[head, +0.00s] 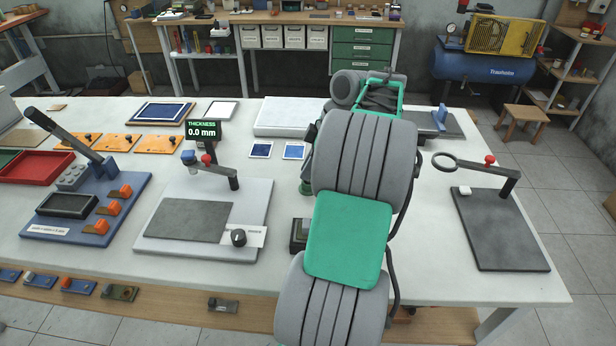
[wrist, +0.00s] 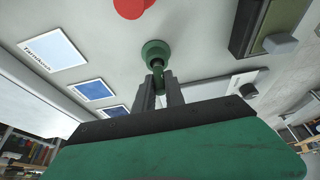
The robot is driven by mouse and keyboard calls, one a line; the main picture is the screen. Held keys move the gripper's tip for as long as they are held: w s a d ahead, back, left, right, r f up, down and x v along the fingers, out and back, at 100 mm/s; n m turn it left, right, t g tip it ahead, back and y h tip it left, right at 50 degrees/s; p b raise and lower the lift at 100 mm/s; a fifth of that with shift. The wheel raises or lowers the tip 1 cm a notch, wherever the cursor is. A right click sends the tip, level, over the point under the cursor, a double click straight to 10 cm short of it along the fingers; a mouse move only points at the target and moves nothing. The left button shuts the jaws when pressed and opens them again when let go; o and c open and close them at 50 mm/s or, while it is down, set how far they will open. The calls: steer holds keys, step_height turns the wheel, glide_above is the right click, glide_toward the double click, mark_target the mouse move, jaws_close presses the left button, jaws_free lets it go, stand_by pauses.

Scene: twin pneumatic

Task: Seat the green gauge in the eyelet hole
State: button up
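The green gauge (wrist: 156,52) has a round flange and a narrow stem. In the wrist view my gripper (wrist: 160,82) has its two dark fingers close on both sides of the stem, with no clear gap. The flange is beyond the fingertips; I cannot tell whether it touches the table. In the head view a small dark green part (head: 306,187) shows left of my arm, which hides my fingers. The eyelet (head: 444,160) is a black ring on an arm with a red knob, over a dark plate (head: 500,228) at the right. The ring looks empty.
A thickness stand (head: 206,221) with a display reading 0.0 mm is left of my arm. A blue lever fixture (head: 85,206) is further left. Blue-faced cards (head: 294,151) lie behind. The table right of my arm, before the dark plate, is clear.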

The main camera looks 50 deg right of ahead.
jaws_close()
stand_by(0.3)
